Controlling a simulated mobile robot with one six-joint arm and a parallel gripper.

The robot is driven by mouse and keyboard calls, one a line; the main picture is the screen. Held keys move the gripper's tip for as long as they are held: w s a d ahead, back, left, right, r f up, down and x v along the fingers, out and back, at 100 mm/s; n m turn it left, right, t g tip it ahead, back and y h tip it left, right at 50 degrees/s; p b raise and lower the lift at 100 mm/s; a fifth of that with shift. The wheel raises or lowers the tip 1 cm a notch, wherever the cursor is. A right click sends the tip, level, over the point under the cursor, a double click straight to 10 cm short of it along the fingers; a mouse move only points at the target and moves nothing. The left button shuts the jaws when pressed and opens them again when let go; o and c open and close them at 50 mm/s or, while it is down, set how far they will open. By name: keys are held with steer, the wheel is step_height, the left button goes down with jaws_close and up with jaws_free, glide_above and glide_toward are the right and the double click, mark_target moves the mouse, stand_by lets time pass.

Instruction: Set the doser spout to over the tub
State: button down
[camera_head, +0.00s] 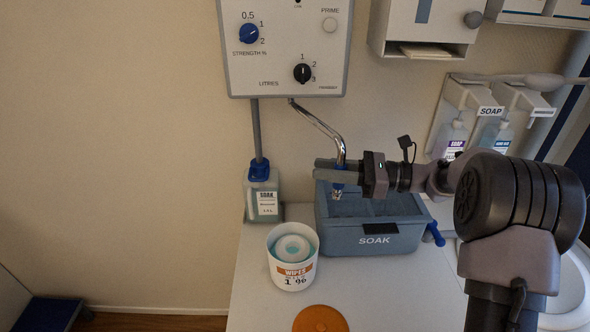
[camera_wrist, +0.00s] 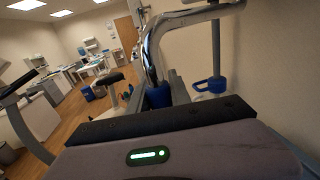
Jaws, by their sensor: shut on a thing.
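The doser (camera_head: 290,45) is a white wall panel with a blue strength dial and a black litres dial. Its chrome spout (camera_head: 322,124) bends down from the panel's underside to a blue collar and nozzle (camera_head: 337,192). My gripper (camera_head: 332,172) is shut on the spout near its lower end. In the wrist view the chrome spout (camera_wrist: 152,52) rises from a blue collar (camera_wrist: 158,96) just beyond my gripper. The tub could be the white round WIPES tub (camera_head: 292,272), open, or the grey-blue SOAK basin (camera_head: 372,242). In the head view the nozzle shows over the SOAK basin's left part.
A SOAK bottle (camera_head: 263,198) stands left of the basin under a grey tube. An orange lid (camera_head: 320,319) lies in front of the WIPES tub. Soap bottles (camera_head: 452,138) hang at the right. The counter (camera_head: 385,290) in front of the basin is clear.

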steer(key=w+d+p, duration=0.4)
steer(key=w+d, duration=0.3)
steer(key=shift+w+d, duration=0.35)
steer(key=shift+f, duration=0.1)
stand_by(0.4)
